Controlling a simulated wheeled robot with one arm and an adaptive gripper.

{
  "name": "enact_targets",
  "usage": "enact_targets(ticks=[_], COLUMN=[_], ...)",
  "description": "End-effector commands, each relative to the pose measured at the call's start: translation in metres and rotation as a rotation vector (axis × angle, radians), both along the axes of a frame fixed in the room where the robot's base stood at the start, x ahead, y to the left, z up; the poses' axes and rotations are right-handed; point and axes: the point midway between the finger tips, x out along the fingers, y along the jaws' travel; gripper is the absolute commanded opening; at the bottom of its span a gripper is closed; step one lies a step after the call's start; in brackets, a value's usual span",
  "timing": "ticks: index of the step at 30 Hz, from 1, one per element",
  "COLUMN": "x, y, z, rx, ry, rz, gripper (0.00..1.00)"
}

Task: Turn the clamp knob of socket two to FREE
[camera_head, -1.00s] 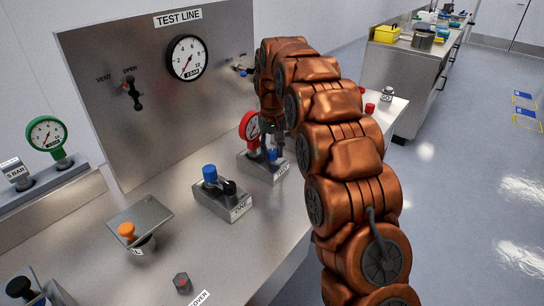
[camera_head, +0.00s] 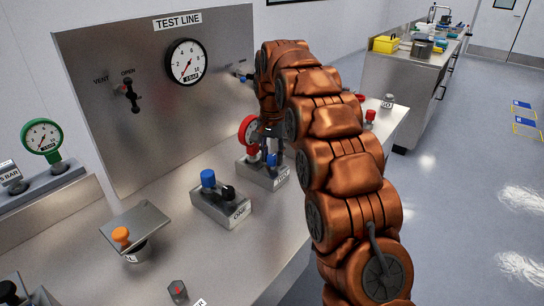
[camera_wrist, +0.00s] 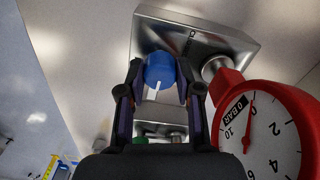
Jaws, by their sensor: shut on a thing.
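The socket two block (camera_head: 262,174) is a grey metal block on the bench, with a red gauge (camera_head: 249,131) standing in it. Its blue clamp knob (camera_wrist: 160,72) has a white pointer line, seen in the wrist view. My gripper (camera_wrist: 160,80) is shut on this knob, one finger on each side. In the head view my gripper (camera_head: 271,143) comes down on the knob from above, and my arm partly hides the block's surroundings. The red gauge's dial (camera_wrist: 262,135) is close to the right finger in the wrist view. The FREE marking is not readable.
The socket one block (camera_head: 222,207), with a blue knob (camera_head: 208,178) and a black part, stands nearer on the bench. An orange-knobbed plate (camera_head: 135,230) is at front left. The test line panel (camera_head: 150,100) rises behind. Red items (camera_head: 370,115) stand beyond my arm.

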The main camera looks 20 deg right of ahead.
Motion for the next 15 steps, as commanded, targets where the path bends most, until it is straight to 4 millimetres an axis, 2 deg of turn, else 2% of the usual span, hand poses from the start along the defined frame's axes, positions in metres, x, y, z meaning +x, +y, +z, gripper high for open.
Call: enact_targets(ticks=[14, 15], x=[0.0, 0.0], y=[0.0001, 0.0001], z=[0.0, 0.0], rx=[0.001, 0.001], ry=[0.001, 0.001], rz=[-0.013, -0.013], gripper=[0.0, 0.38])
